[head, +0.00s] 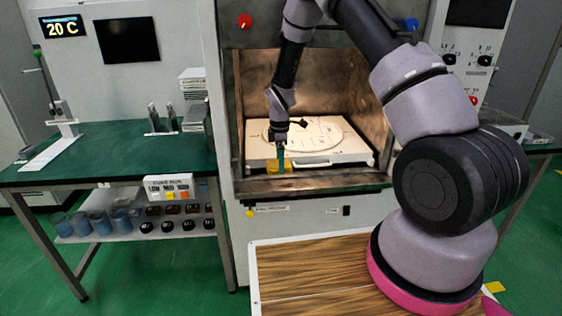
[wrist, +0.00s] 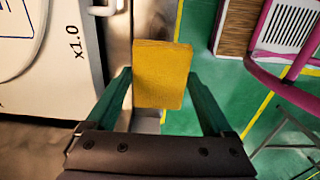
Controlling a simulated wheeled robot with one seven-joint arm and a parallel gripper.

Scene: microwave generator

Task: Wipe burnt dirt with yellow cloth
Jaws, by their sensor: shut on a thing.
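My gripper (head: 281,158) has teal fingers and is shut on the yellow cloth (wrist: 163,75), which looks like a thick rectangular pad. The cloth also shows in the head view (head: 273,167), low at the front left of the open chamber, beside the white tray. The wrist view shows it between my two fingers, partly over the chamber's front edge. Brown, scorched-looking stains (head: 350,75) cover the chamber walls, and similar brown colour (head: 325,181) shows along the front sill. I cannot tell whether the cloth touches a surface.
A white tray (head: 345,155) with a round plate and a front handle fills most of the chamber floor. The chamber's left and right walls stand close around my arm. A green bench (head: 105,155) is at left, and a wood-topped surface (head: 300,275) is in front.

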